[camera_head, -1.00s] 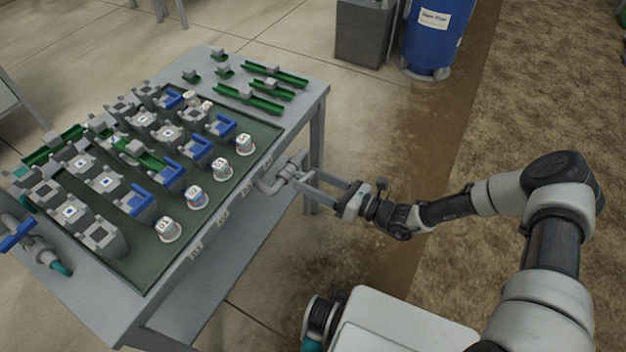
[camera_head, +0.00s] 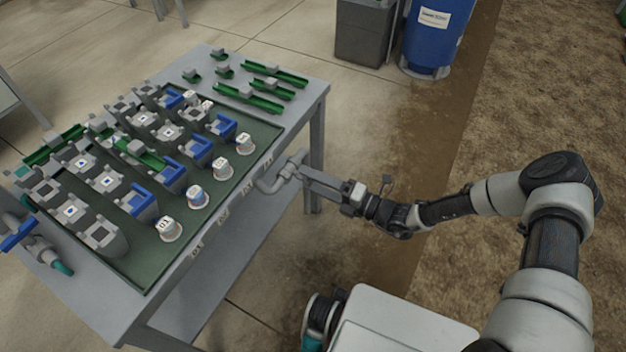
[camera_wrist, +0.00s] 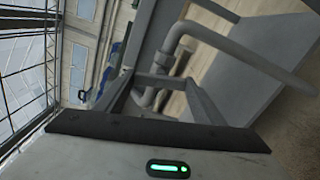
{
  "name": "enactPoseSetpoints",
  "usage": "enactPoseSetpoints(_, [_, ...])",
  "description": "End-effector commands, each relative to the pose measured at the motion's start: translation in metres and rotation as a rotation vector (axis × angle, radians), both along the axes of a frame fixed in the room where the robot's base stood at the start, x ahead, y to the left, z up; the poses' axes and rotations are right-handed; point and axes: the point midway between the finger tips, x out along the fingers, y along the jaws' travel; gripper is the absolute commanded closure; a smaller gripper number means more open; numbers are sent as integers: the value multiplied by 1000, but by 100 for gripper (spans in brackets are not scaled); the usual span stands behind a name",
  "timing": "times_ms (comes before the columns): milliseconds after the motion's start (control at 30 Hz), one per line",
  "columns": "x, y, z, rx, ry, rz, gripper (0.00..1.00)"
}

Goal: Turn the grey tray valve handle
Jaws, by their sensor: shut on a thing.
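The grey tray valve (camera_head: 268,184) sticks out from the table's right-hand edge as a bent grey pipe with a fitting. Its grey handle (camera_head: 292,167) is at the outer end, small and partly covered by my fingers. My gripper (camera_head: 303,175) reaches it from the right and is shut on the handle. In the wrist view the curved grey pipe (camera_wrist: 176,32) runs down between my fingers, and my gripper (camera_wrist: 150,84) closes around the handle there. The handle's exact angle is hard to tell.
The grey table (camera_head: 215,252) carries a dark green tray (camera_head: 140,268) with several grey and blue blocks and white-capped pots. A blue-handled valve (camera_head: 17,236) sits at the table's left end. A blue drum (camera_head: 432,45) and grey bin (camera_head: 363,35) stand behind.

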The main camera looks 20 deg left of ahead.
Motion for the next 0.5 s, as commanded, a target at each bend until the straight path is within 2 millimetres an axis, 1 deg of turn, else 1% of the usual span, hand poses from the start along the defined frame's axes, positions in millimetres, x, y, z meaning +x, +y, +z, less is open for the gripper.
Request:
enactPoseSetpoints(200, [-1, -1, -1, 7, 127, 0, 60])
enactPoseSetpoints(500, [-1, -1, -2, 13, 209, 0, 60])
